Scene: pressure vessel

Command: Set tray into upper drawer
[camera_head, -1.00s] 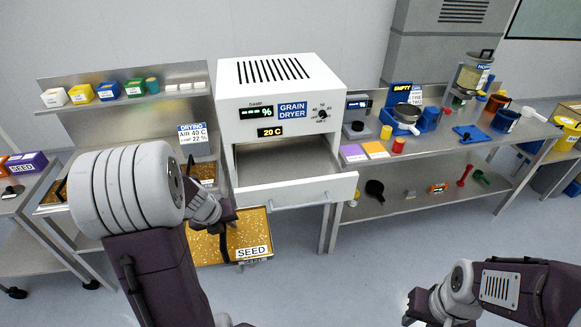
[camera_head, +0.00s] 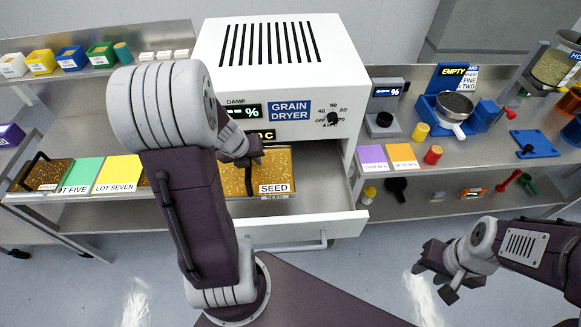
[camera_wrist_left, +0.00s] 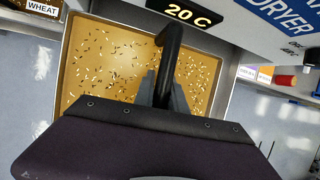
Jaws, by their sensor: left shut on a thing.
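The seed tray (camera_head: 284,163) is a shallow tan tray of grain with a "SEED" label, at the open drawer (camera_head: 328,226) of the grain dryer (camera_head: 272,62). My left gripper (camera_head: 246,160) is shut on the tray's dark handle, and the left wrist view shows its fingers (camera_wrist_left: 162,92) on that handle above the grain of the tray (camera_wrist_left: 95,64). My arm hides the tray's left part in the head view. Whether the tray rests on the drawer floor, I cannot tell. My right gripper (camera_head: 436,274) hangs empty at the lower right, its jaws apart.
A shelf at the left holds another handled tray (camera_head: 40,176) and green and yellow lot cards (camera_head: 119,173). The right bench carries a blue stand with a pan (camera_head: 455,104) and colored cards (camera_head: 388,156). Open floor lies in front of the drawer.

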